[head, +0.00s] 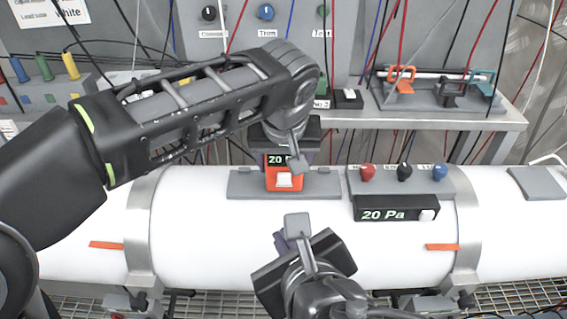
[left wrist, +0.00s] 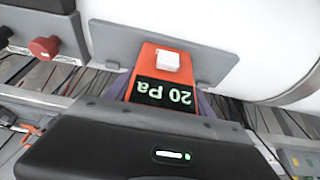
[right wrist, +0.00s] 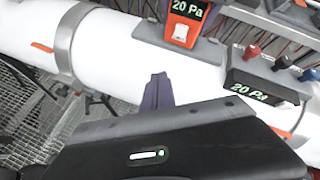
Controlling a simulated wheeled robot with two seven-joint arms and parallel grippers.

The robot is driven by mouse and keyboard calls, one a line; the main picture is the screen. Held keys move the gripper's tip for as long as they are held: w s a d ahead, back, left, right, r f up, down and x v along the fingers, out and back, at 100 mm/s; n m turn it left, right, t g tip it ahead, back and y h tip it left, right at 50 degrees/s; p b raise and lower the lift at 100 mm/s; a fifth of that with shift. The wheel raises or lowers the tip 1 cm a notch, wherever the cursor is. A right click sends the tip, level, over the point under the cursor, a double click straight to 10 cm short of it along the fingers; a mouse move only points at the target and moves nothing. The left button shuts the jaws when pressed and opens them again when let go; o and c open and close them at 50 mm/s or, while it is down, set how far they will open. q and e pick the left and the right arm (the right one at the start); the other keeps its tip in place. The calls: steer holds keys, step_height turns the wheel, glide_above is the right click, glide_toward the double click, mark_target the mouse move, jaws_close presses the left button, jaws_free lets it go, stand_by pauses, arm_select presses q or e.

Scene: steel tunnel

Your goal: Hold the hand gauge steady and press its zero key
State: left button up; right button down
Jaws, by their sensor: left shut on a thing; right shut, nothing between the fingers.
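The hand gauge (head: 270,184) is an orange-red block with a dark display and a white zero key (head: 284,180). It sits at the grey plate (head: 243,184) on the white pipe. The gauge also shows in the left wrist view (left wrist: 147,58), reading 20 Pa, and at the top of the right wrist view (right wrist: 170,28). My left gripper (left wrist: 165,98) is shut on the gauge at its display end; the key end is uncovered. My right gripper (right wrist: 157,92) is shut and empty over the pipe, in front of the gauge and apart from it.
A fixed black display (head: 372,212), also reading 20 Pa, is right of the gauge. Above it a grey block carries red (head: 367,172), black (head: 404,172) and blue (head: 440,172) plugs. A shelf (head: 440,122) with clips stands behind. The pipe surface left of my right gripper is clear.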

glide_toward(279, 186)
steer(key=shift+s+f+x, duration=0.1)
steer(key=shift+f+x, duration=0.05)
steer(key=shift+x, duration=0.8)
steer(key=shift+s+f+x, duration=0.1)
steer(key=shift+x, duration=0.8)
steer(key=shift+w, duration=0.1)
stand_by(0.6)
steer(key=shift+w+a, duration=0.1)
steer(key=shift+w, duration=0.25)
steer(key=shift+w, duration=0.2)
stand_by(0.5)
steer(key=shift+s, duration=0.7)
steer(key=s, duration=0.6)
stand_by(0.4)
stand_by(0.5)
